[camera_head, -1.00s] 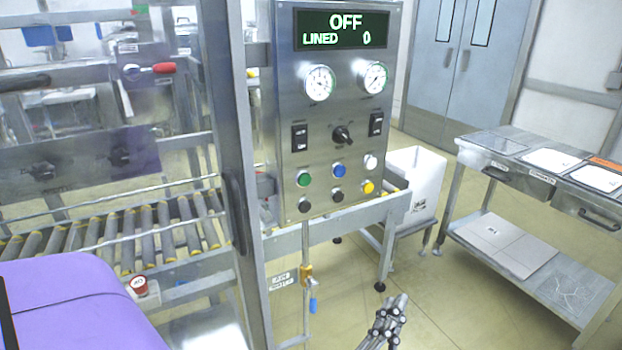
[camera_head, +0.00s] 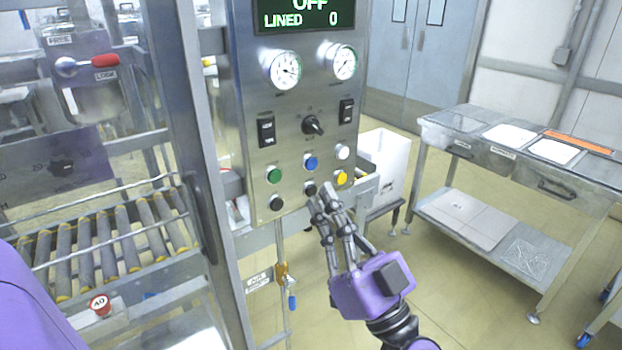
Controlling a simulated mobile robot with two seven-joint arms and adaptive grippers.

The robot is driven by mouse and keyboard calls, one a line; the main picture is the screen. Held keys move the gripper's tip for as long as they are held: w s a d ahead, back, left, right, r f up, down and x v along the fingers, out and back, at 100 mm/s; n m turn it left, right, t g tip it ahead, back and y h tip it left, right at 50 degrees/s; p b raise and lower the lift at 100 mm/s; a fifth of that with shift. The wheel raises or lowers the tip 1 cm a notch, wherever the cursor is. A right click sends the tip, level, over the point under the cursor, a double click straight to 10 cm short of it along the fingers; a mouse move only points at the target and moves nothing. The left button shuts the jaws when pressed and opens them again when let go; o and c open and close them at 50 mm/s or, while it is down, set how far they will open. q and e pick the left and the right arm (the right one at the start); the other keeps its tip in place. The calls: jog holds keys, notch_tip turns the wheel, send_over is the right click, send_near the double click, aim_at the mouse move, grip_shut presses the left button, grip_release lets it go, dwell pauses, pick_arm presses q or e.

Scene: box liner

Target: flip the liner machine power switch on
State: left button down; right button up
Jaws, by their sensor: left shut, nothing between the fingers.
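The liner machine's steel control panel (camera_head: 297,160) stands upright left of centre. Its display (camera_head: 303,17) reads OFF and LINED 0, its top cut off. Two black rocker switches sit on the panel, a left one (camera_head: 266,131) and a right one (camera_head: 346,111); their labels are too small to read, so I cannot tell which is power. A black rotary knob (camera_head: 313,125) is between them.
Green (camera_head: 273,175), blue (camera_head: 310,163) and yellow (camera_head: 342,178) buttons lie close to my fingertips. A metal post (camera_head: 200,170) and roller conveyor (camera_head: 110,240) are at left. A white bin (camera_head: 385,165) and a steel table (camera_head: 480,140) stand at right.

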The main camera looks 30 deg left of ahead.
aim_at(285, 150)
pick_arm(q)
jog(key=p+x, duration=0.1)
jog(key=x, duration=0.3)
jog(key=a+f+p+x, duration=0.1)
jog(key=x, duration=0.2)
jog(key=f+x, duration=0.1)
jog(key=x, duration=0.3)
jog(key=shift+w+a+r+p, duration=0.1)
jog(key=shift+w+a+p, duration=0.3)
jog(key=shift+a, duration=0.15)
pick_arm(e)
jog(key=r, duration=0.2)
jog(key=w+r, duration=0.1)
jog(key=shift+w+a+r, duration=0.1)
jog(key=shift+a, duration=0.15)
jog(key=shift+w, duration=0.1)
pick_arm(q)
jog(key=shift+w+a+f+y, duration=0.15)
jog(key=shift+a+f+y, duration=0.2)
jog(key=shift+y, duration=0.25)
pick_arm(e)
jog(key=shift+d+t, duration=0.1)
jog(key=shift+t, duration=0.2)
